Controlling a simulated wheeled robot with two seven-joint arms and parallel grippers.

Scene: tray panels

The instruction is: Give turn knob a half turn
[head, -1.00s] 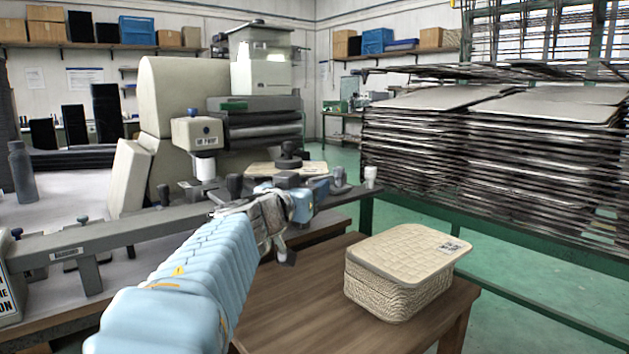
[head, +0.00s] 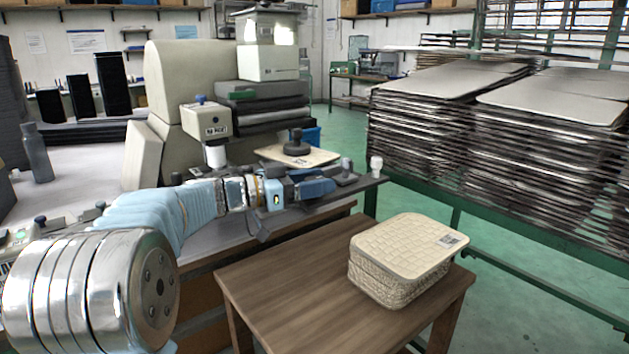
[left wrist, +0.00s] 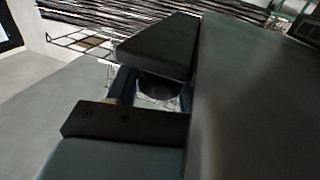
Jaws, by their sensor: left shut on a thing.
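My left gripper (head: 328,187) reaches in from the left to the front of the grey rail of the machine (head: 365,183). In the left wrist view its dark fingers (left wrist: 158,85) are closed around a dark round turn knob (left wrist: 158,90), which shows only in part between them. In the head view the gripper hides the held knob. A small grey-topped post (head: 346,166) and a white-topped post (head: 376,164) stand on the rail just beyond the gripper. My right gripper is not in view.
A black knob-like weight (head: 296,146) rests on a pale panel (head: 322,157) behind the gripper. A lidded woven basket (head: 400,285) stands on a wooden table (head: 290,300) in front. Racks of stacked trays (head: 430,130) fill the right. Green floor lies between.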

